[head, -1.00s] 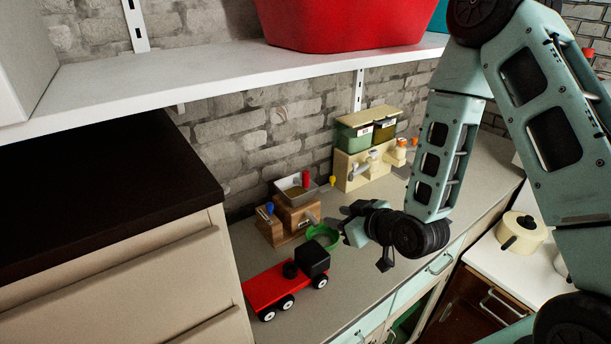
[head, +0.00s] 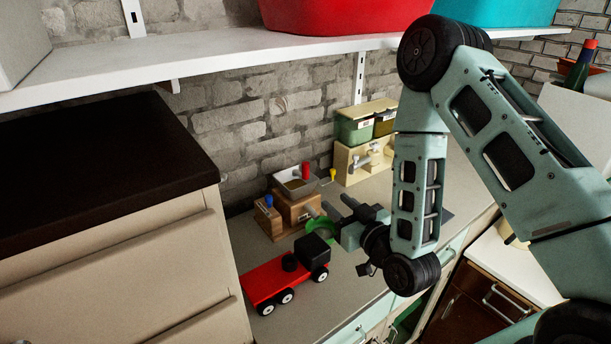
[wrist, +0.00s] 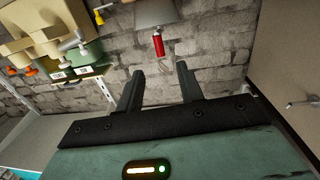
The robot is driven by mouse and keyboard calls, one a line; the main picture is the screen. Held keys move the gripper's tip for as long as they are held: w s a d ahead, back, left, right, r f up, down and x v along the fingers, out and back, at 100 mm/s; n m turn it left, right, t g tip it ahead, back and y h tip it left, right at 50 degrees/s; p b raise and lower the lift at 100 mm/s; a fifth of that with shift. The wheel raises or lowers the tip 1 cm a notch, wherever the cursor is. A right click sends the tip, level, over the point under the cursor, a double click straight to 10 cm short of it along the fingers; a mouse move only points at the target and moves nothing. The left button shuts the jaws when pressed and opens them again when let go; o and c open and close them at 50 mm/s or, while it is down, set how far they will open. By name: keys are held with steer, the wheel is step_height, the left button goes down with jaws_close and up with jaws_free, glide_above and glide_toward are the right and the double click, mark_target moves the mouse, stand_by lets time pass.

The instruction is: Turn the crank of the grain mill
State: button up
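The grain mill (head: 293,207) is a wooden box with a grey hopper (head: 290,188) on the counter against the brick wall. A red handle (head: 306,170) stands upright beside the hopper; it looks like the crank's grip. In the wrist view the red handle (wrist: 158,44) hangs below the grey hopper (wrist: 155,12), ahead of my fingers. My gripper (head: 337,208) is just right of the mill, fingers pointing toward it. In the wrist view my gripper (wrist: 160,84) is open, with nothing between its fingers. The crank arm is not clearly visible.
A smaller wooden box with a blue knob (head: 268,201) stands left of the mill. A green bowl (head: 318,228) and red toy truck (head: 283,278) are in front. A cream dispenser (head: 350,165) stands behind right. A white shelf (head: 200,73) runs above.

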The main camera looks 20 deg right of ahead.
mark_target(307, 170)
steer(key=x, duration=0.4)
steer(key=r+p+x, duration=0.1)
steer(key=x, duration=0.4)
steer(key=p+x, duration=0.1)
steer(key=x, duration=0.4)
steer(key=shift+w+d+r, duration=0.1)
steer(key=shift+w+r, duration=0.1)
steer(key=shift+w, duration=0.05)
steer(key=shift+w+f, duration=0.15)
steer(key=shift+w, duration=0.5)
jaws_close()
